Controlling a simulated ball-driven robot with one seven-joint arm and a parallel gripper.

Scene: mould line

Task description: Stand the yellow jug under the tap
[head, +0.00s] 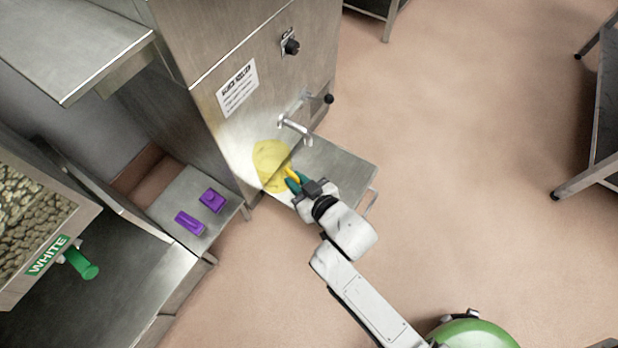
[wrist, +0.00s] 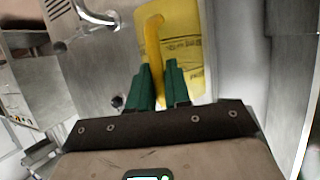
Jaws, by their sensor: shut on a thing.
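The yellow jug (head: 270,163) is in front of the steel machine, over or at the left part of the small steel shelf. It also shows in the wrist view (wrist: 183,35). My gripper (head: 293,181) has its green fingers on either side of the jug's handle and is shut on it, as the wrist view (wrist: 161,75) shows. The tap (head: 294,125) sticks out of the machine's front, to the upper right of the jug. The tap spout is also at the upper left of the wrist view (wrist: 92,16), beside the jug. I cannot tell whether the jug's base touches the shelf.
The steel shelf (head: 338,166) is bare to the right of the jug. Two purple pieces (head: 211,200) lie on a lower steel surface at left. A bin labelled WHITE (head: 47,256) with a green handle stands farther left. The floor at right is open, with steel tables beyond.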

